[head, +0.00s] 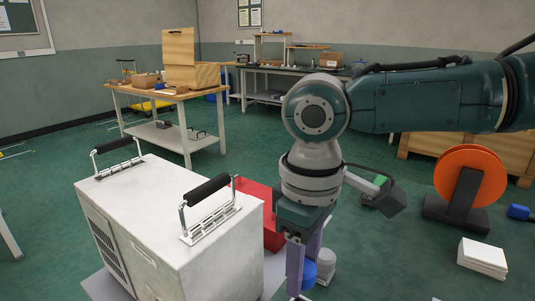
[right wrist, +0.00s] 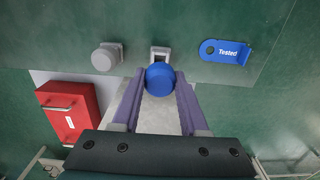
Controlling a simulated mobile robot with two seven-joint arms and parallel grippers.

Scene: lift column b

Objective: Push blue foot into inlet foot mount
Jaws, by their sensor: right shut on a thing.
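My right gripper (head: 304,268) points down beside the white machine (head: 165,215) in the head view. Its purple fingers are shut on the blue foot (head: 310,274), a short round piece. In the right wrist view the blue foot (right wrist: 160,79) sits between the tips of the right gripper (right wrist: 158,88). Just beyond it is a small pale square bracket (right wrist: 160,53) with a dark opening, which looks like the foot mount. The foot partly covers the bracket's near side; I cannot tell whether they touch. My left gripper is not in view.
A grey foot (right wrist: 107,57) is left of the bracket and a blue "Tested" tag (right wrist: 224,51) is right of it. A red box (right wrist: 70,113) lies at the left. An orange reel (head: 470,175) and a white block (head: 482,258) stand on the floor at right.

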